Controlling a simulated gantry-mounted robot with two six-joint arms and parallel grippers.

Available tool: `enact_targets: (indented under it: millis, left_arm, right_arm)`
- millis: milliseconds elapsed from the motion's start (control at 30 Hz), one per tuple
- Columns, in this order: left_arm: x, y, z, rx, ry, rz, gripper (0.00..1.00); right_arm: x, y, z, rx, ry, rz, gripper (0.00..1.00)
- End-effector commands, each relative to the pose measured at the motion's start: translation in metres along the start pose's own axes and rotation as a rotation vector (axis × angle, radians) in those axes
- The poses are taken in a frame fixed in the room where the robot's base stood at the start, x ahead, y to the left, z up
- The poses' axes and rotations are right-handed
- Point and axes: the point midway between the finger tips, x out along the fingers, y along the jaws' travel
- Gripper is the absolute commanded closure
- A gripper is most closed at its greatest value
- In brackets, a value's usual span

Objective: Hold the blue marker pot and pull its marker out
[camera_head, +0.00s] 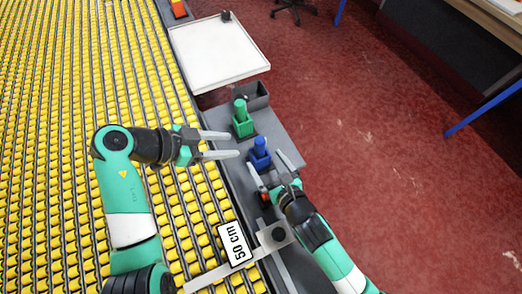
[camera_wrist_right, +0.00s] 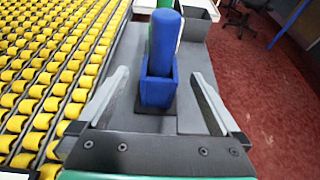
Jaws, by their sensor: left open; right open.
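The blue marker pot (camera_head: 261,161) stands upright on the grey ledge, with the blue marker (camera_head: 260,144) upright in it. In the right wrist view the pot (camera_wrist_right: 157,93) and marker (camera_wrist_right: 165,42) appear between the fingers. My right gripper (camera_head: 265,159) is open on the near side of the pot, one finger to each side; the wrist view shows gaps between fingers (camera_wrist_right: 160,74) and pot. My left gripper (camera_head: 235,144) is open and empty, pointing right, its fingertips left of the blue and green pots.
A green pot (camera_head: 242,129) with a green marker stands just behind the blue one. A dark grey open box (camera_head: 258,98) is behind it. A white tray (camera_head: 215,55) lies farther back. A "50 cm" sign (camera_head: 235,244) is in front; yellow rollers (camera_head: 60,100) fill the left.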

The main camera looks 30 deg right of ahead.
Motion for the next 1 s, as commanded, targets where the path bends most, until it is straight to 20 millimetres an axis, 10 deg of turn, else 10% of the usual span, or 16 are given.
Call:
enact_targets:
  millis: [400, 833, 1000]
  left_arm:
    - [0.0, 0.0, 0.0, 0.0, 0.0, 0.0, 0.5]
    - [0.0, 0.0, 0.0, 0.0, 0.0, 0.0, 0.5]
    - [0.0, 0.0, 0.0, 0.0, 0.0, 0.0, 0.5]
  right_arm:
    - [0.083, -0.001, 0.001, 0.0, -0.001, -0.002, 0.0]
    - [0.098, 0.0, 0.001, 0.0, -0.002, 0.0, 0.0]
    - [0.098, 0.0, 0.001, 0.0, -0.002, 0.0, 0.27]
